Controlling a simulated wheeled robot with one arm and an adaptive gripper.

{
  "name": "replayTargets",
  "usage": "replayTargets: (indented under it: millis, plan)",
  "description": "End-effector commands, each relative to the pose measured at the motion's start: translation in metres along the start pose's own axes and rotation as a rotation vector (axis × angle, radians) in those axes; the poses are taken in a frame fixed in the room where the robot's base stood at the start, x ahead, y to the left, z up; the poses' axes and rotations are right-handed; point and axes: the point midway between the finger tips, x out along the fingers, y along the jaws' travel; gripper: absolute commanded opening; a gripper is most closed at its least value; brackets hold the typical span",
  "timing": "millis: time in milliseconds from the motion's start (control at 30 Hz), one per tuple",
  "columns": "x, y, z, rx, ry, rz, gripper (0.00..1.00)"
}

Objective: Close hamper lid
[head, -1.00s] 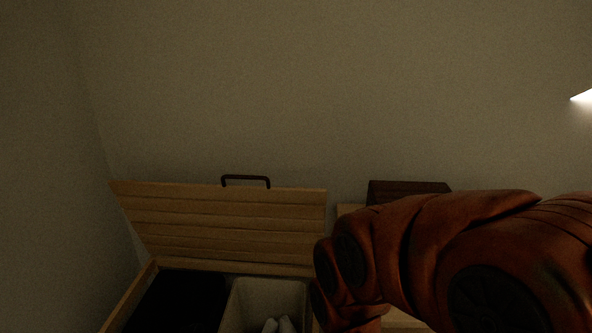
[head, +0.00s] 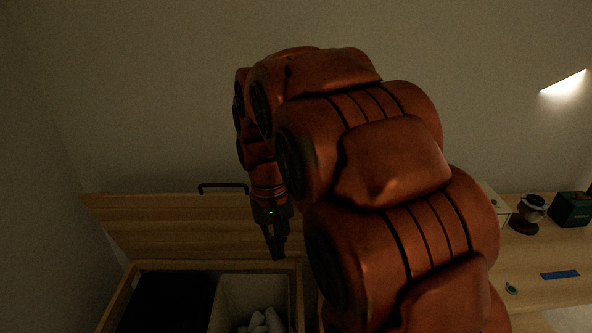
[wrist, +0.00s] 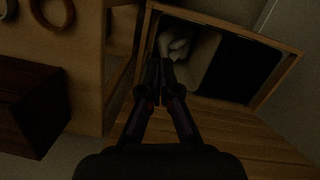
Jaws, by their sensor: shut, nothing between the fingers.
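The wooden hamper stands at the lower left of the head view, and its slatted lid (head: 150,222) is raised, leaning back toward the wall. A dark handle (head: 222,187) sticks up from the lid's top edge. The hamper's dark compartment (head: 165,302) and pale compartment (head: 232,292) are uncovered. White cloth (head: 262,322) lies in the pale one; it also shows in the wrist view (wrist: 178,47). My gripper (head: 278,256) is shut and empty, pointing down in front of the lid's right part. In the wrist view my gripper (wrist: 161,64) is over the hamper's opening; contact cannot be told.
A wooden table (head: 530,262) at the right holds a dark coffee grinder (head: 530,210), a dark green box (head: 572,209) and a blue strip (head: 560,275). A wooden surface (wrist: 92,90) borders the hamper in the wrist view, with a dark box (wrist: 30,105) beside it.

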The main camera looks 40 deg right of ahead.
Motion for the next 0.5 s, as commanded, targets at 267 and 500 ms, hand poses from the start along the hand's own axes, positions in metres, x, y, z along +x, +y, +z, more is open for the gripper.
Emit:
replayTargets:
  millis: [267,500]
  plan:
    - [-0.063,0.03,-0.08,0.109,0.047,-0.01,0.0]
    - [-0.101,0.061,-0.141,0.184,0.081,-0.022,0.0]
